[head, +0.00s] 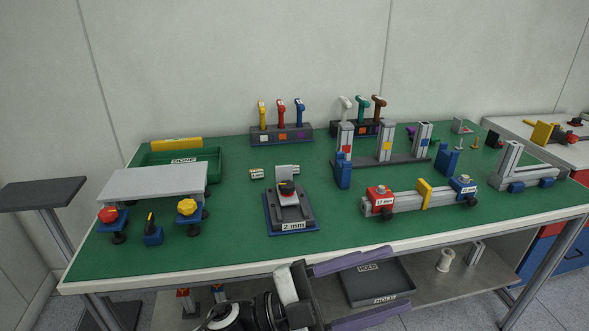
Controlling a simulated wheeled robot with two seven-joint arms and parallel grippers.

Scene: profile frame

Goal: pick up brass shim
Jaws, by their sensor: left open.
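I cannot tell for sure which piece is the brass shim. My left gripper (402,277) is at the bottom middle, in front of the table edge. Its two purple fingers point right and are spread wide, with nothing between them. It is far from the gold-coloured pieces. My right gripper is not in view.
A blue fixture marked 2 mm (290,226) stands mid-table. A profile with a yellow block (424,190) lies right of it. A grey stand with uprights (385,161) is behind. A HOLD tray (378,283) sits on the lower shelf. The front-middle green surface is clear.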

